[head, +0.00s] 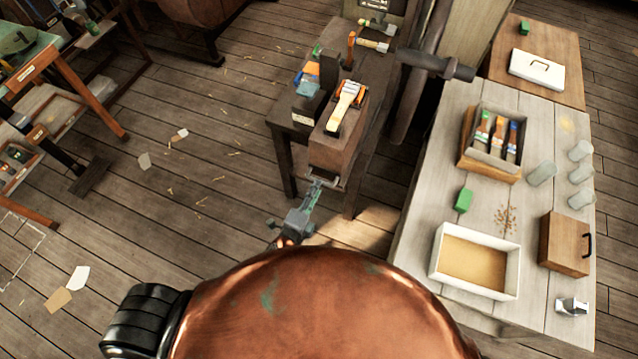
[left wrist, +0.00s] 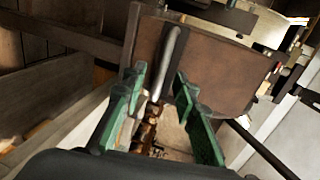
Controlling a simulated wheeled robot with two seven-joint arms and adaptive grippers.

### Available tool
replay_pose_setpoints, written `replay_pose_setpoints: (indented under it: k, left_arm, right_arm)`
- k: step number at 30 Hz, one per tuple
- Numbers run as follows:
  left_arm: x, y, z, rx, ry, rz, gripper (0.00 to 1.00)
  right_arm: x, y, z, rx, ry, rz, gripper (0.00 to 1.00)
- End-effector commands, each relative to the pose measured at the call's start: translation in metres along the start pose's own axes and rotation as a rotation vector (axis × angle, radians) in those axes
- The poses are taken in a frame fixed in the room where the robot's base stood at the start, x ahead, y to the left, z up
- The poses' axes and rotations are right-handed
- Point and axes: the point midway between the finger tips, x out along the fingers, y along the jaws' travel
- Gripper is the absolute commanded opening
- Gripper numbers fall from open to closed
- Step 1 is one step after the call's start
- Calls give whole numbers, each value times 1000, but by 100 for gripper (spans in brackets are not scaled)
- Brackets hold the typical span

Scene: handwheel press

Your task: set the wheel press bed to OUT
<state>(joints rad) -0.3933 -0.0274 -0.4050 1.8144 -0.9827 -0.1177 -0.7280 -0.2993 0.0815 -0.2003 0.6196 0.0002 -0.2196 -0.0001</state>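A brown wooden block (head: 335,150) with a pale metal bar handle (head: 325,180) on its front end projects from a dark bench in the head view; it seems to be the press bed. In the left wrist view the brown front (left wrist: 215,70) and the bar handle (left wrist: 172,55) are close. My left gripper (head: 317,186) is at the handle, its green fingers (left wrist: 160,75) apart on either side of the bar's near end. I cannot tell whether they touch it. No handwheel can be made out. My right gripper is not in view.
Tools and small boxes (head: 310,85) crowd the dark bench, with a dark post and bar (head: 435,65) beside it. A pale table (head: 415,215) on the right holds a sand tray (head: 475,262), a crate and jars. Open plank floor (head: 200,130) lies left, with paper scraps.

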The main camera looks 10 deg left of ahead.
Motion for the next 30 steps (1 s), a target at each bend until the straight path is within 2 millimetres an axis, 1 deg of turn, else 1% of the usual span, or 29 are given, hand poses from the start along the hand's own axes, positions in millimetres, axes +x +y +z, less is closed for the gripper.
replay_pose_setpoints:
  k: [1,6,9,12,17,30]
  left_arm:
    - [-13,2,1,-1,-1,3,27]
    - [-47,1,0,-1,-2,3,27]
    - [-61,1,0,-2,-2,3,27]
    - [-70,1,0,-1,-1,1,27]
    - [-77,0,0,0,-1,1,27]
    - [-77,0,0,0,-1,1,27]
  right_arm:
    - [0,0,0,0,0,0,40]
    - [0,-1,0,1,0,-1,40]
    - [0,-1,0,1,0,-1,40]
    - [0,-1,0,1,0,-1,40]
    - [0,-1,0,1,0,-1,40]
    - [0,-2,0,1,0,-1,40]
